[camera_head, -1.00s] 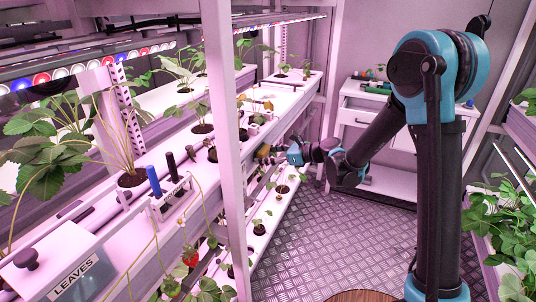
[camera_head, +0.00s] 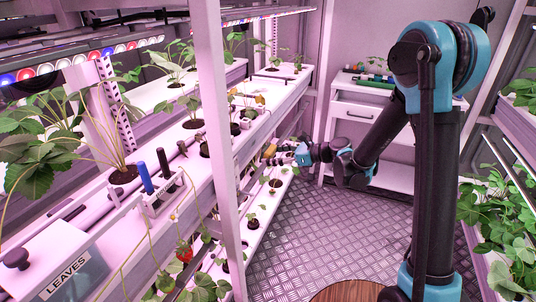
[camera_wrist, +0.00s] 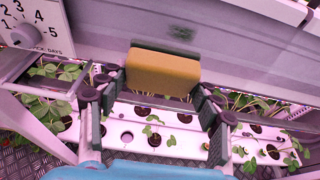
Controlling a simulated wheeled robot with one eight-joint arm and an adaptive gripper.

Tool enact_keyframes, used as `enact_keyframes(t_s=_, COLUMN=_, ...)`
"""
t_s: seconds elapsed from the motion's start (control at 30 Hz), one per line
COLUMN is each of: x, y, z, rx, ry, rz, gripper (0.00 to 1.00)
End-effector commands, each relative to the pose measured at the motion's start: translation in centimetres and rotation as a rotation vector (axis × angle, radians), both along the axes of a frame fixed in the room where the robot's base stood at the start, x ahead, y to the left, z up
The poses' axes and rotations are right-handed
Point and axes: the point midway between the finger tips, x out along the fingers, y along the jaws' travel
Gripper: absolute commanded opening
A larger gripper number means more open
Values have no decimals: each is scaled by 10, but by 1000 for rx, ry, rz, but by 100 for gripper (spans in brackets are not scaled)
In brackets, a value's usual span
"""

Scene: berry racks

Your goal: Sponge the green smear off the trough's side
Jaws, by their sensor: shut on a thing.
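An orange-yellow sponge (camera_wrist: 165,72) sits between the fingers of my gripper (camera_wrist: 158,88) in the wrist view. My gripper is shut on it. The pale side wall of the trough (camera_wrist: 245,58) lies just beyond the sponge. A faint green smear (camera_wrist: 181,33) shows on that wall, a little above the sponge's top edge. Whether the sponge touches the wall is hard to tell. In the head view my gripper (camera_head: 284,154) is small, beside the long trough (camera_head: 262,128), and the sponge (camera_head: 269,150) shows at its tip.
A lower trough with seedlings (camera_wrist: 172,138) runs below the gripper. A dial marked with days (camera_wrist: 28,28) is at the upper left of the wrist view. A white rack post (camera_head: 217,150) stands in front of the troughs. A drawer cabinet (camera_head: 352,112) stands behind. The metal floor (camera_head: 305,235) is clear.

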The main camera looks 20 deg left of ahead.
Motion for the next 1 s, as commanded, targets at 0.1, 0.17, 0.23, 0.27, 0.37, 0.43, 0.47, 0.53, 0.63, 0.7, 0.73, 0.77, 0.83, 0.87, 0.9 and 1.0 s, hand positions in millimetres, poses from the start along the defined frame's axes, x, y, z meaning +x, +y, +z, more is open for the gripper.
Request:
enact_keyframes(t_s=0.1, x=0, y=-1, z=0, rx=0, ry=0, rz=0, gripper=41)
enact_keyframes(t_s=0.17, x=0, y=-1, z=0, rx=0, ry=0, rz=0, gripper=41)
enact_keyframes(t_s=0.23, x=0, y=-1, z=0, rx=0, ry=0, rz=0, gripper=41)
enact_keyframes(t_s=0.27, x=0, y=-1, z=0, rx=0, ry=0, rz=0, gripper=41)
enact_keyframes(t_s=0.37, x=0, y=-2, z=-1, rx=0, ry=0, rz=0, gripper=41)
enact_keyframes(t_s=0.43, x=0, y=-6, z=-1, rx=0, ry=0, rz=-1, gripper=41)
enact_keyframes(t_s=0.47, x=0, y=-8, z=-2, rx=0, ry=0, rz=-1, gripper=41)
enact_keyframes(t_s=0.53, x=-1, y=-13, z=-3, rx=0, ry=1, rz=-1, gripper=41)
enact_keyframes(t_s=0.63, x=-1, y=-22, z=-5, rx=0, ry=0, rz=-2, gripper=41)
enact_keyframes(t_s=0.7, x=-2, y=-27, z=-6, rx=0, ry=1, rz=-1, gripper=41)
enact_keyframes(t_s=0.73, x=-2, y=-29, z=-6, rx=0, ry=1, rz=-1, gripper=41)
enact_keyframes(t_s=0.77, x=-2, y=-29, z=-6, rx=0, ry=1, rz=-1, gripper=41)
enact_keyframes(t_s=0.83, x=-2, y=-30, z=-7, rx=0, ry=1, rz=0, gripper=41)
enact_keyframes(t_s=0.87, x=-3, y=-30, z=-7, rx=0, ry=1, rz=0, gripper=41)
enact_keyframes(t_s=0.9, x=-3, y=-30, z=-7, rx=0, ry=1, rz=0, gripper=41)
enact_keyframes(t_s=1.0, x=-3, y=-30, z=-7, rx=0, ry=0, rz=0, gripper=41)
